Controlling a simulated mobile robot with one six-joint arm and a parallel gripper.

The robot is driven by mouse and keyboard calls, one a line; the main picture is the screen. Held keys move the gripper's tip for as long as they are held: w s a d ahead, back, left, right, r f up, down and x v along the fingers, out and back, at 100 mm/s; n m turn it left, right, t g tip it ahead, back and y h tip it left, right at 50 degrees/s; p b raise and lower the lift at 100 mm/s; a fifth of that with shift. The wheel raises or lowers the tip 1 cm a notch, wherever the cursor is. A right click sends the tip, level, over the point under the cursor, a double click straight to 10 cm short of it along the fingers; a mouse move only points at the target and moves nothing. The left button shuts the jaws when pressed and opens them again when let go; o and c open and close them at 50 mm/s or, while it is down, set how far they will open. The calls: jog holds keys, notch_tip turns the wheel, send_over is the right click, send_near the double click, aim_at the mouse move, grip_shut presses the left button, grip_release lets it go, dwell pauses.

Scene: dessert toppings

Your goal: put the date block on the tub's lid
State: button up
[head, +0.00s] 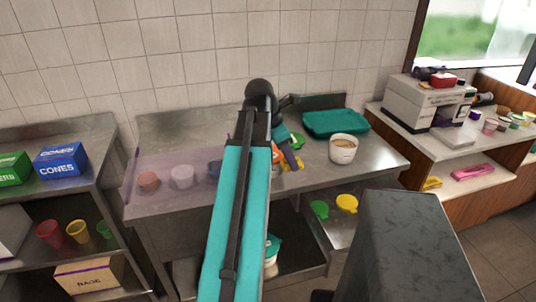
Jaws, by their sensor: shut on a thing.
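My gripper (290,155) hangs over the middle of the steel counter, partly behind my teal arm. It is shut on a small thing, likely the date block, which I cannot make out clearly. A round white tub (343,151) with a pale brownish top stands upright on the counter, to the right of my gripper and apart from it. Another white tub with a teal top (272,246) shows on the shelf below, partly hidden by my arm. I cannot tell which tub's lid is meant.
A teal tray (335,122) lies at the back right of the counter (380,160). Orange and yellow items sit close by my gripper. Small cups (181,177) stand behind a purplish clear panel at left. A white machine (428,103) stands on the right-hand counter.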

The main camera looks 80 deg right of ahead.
jog(key=w+d+p, duration=0.1)
jog(key=w+d, duration=0.1)
jog(key=d, duration=0.2)
jog(key=w+d+f+p, duration=0.1)
jog(key=w+d, duration=0.2)
jog(key=d, duration=0.1)
jog(key=w+d+p, duration=0.1)
jog(key=w+d, duration=0.2)
jog(key=d, duration=0.1)
jog(key=shift+w+d+f, duration=0.1)
jog(key=shift+w+f, duration=0.1)
dwell(0.5)
jog(key=shift+w+d+p, duration=0.3)
jog(key=shift+w+d, duration=0.05)
jog(key=shift+d, duration=0.15)
jog(key=shift+f+p, duration=0.65)
jog(key=shift+f, duration=1.15)
jog(key=shift+f, duration=0.1)
jog(key=o, duration=1)
